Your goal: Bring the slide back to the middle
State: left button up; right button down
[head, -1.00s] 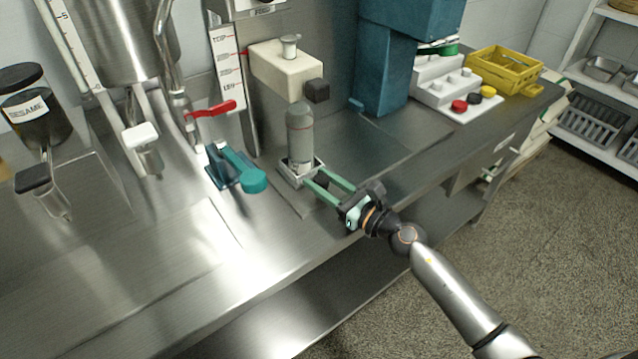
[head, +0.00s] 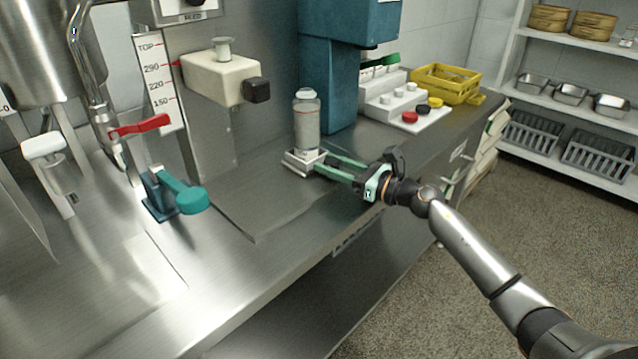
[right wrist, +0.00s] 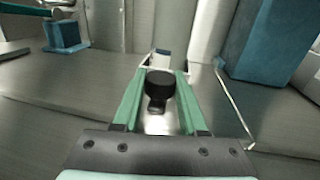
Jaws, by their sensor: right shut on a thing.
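The slide (head: 296,163) is a small metal tray on the steel worktop, with a grey capped bottle (head: 307,125) upright on it. It stands to the right of the cream block and in front of the blue column. My right gripper (head: 327,160) reaches it from the right, low over the worktop. In the right wrist view its green fingers (right wrist: 160,85) lie on either side of the slide's black knob (right wrist: 160,88), shut on the slide. The exact contact at the fingertips is hard to see. My left gripper is out of view.
The cream block (head: 218,77) with a black end overhangs the worktop (head: 240,205). A teal-handled lever (head: 190,197) and a red lever (head: 140,126) stand left. The blue column (head: 328,85), white stepped rack (head: 385,100) and yellow crate (head: 445,84) stand behind and right.

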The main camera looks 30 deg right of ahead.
jog(key=shift+w+d+f, duration=0.1)
jog(key=shift+d, duration=0.3)
jog(key=shift+w+d+b, duration=0.1)
jog(key=shift+d+b, duration=0.2)
jog(key=shift+b, duration=0.1)
jog(key=shift+c, duration=2.2)
grip_release()
